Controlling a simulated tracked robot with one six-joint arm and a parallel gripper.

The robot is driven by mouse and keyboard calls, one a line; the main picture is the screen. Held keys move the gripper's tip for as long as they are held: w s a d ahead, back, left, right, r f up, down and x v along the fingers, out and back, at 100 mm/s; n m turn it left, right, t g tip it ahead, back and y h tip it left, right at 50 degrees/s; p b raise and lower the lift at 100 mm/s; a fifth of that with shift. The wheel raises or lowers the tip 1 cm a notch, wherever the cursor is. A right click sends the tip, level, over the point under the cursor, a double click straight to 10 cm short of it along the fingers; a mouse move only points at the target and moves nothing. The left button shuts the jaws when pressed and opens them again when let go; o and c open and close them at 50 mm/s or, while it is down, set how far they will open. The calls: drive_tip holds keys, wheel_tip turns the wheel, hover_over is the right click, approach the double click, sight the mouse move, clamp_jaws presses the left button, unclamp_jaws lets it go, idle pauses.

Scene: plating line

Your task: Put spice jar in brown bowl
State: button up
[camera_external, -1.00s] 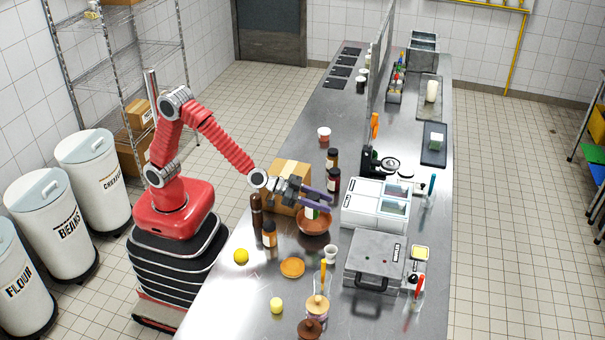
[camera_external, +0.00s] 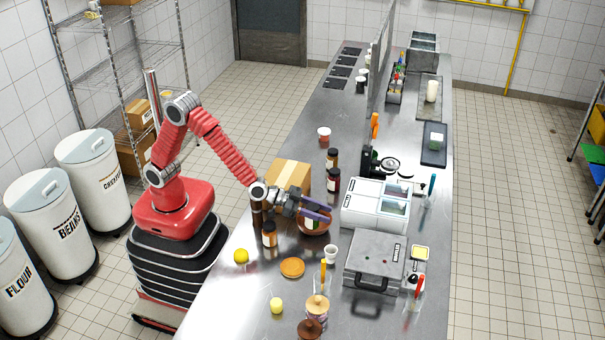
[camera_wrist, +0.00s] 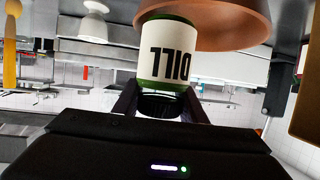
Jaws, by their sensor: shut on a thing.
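The spice jar (camera_wrist: 166,52) is green with a white label reading DILL, upside down in the wrist view. My gripper (camera_wrist: 160,103) is shut on its dark lid end. The brown bowl (camera_wrist: 235,25) shows right behind the jar in the wrist view. In the external view, my gripper (camera_external: 315,211) is over the brown bowl (camera_external: 314,231), on the metal counter. The jar (camera_external: 311,217) hangs between the fingers at the bowl's opening, mostly hidden by them. I cannot tell whether it touches the bowl.
A cardboard box (camera_external: 288,174) stands behind my wrist, and dark bottles (camera_external: 333,180) stand beyond the bowl.

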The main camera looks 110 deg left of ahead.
sight(311, 207)
drive_tip(key=shift+f, duration=0.6)
drive_tip(key=o, duration=1.2)
drive_tip(key=s+r, duration=0.3)
drive_tip(key=shift+d+r, duration=0.1)
drive_tip(key=shift+d, duration=0.1)
wheel_tip(311, 207, up, 5)
drive_tip(key=shift+w+r, duration=0.1)
drive_tip(key=shift+r, duration=0.4)
